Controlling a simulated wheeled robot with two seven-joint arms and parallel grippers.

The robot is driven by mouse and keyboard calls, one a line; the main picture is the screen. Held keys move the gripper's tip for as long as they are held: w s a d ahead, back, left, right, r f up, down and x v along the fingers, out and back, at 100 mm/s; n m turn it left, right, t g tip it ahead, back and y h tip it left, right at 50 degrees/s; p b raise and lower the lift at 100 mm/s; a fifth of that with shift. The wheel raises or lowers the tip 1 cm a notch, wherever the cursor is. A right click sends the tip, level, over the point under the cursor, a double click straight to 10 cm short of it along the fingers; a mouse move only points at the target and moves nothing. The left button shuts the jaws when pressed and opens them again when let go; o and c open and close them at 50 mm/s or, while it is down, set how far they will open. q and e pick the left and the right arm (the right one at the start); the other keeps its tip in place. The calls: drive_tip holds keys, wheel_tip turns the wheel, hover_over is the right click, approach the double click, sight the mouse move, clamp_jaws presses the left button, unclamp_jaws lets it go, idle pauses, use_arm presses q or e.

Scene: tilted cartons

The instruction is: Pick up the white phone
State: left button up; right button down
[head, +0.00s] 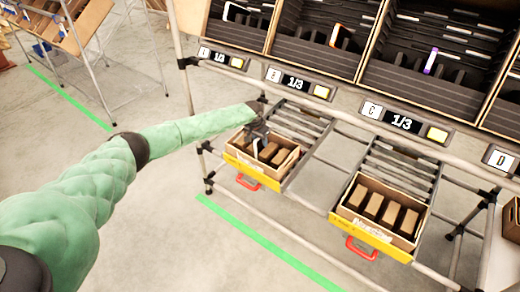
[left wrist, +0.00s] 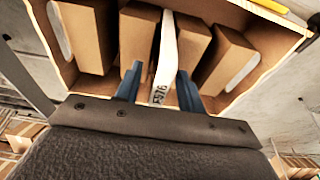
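A thin white item with a printed label, seen nearly edge-on, stands between cardboard pieces in the left carton; I take it as the white phone (left wrist: 168,45). It shows small in the head view (head: 256,149). My left gripper (left wrist: 158,72) reaches down over that carton, its two blue fingers on either side of the white item. A gap shows between the left finger and the item, so the gripper looks open. In the head view my left gripper (head: 258,131) is above the back part of the carton (head: 250,172). My right gripper is out of view.
A second carton (head: 372,235) with brown dividers stands on the rack to the right. Tilted bins above hold a white-edged item (head: 228,10), an orange-and-white item (head: 335,35) and a purple-and-white item (head: 431,61). Rack rails and labelled displays (head: 402,122) lie close by. Floor in front is clear.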

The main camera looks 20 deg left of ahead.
use_arm(q)
drive_tip(key=shift+x, duration=0.8)
drive_tip(key=shift+c, duration=0.2)
clamp_jaws()
drive_tip(key=shift+r, duration=0.1)
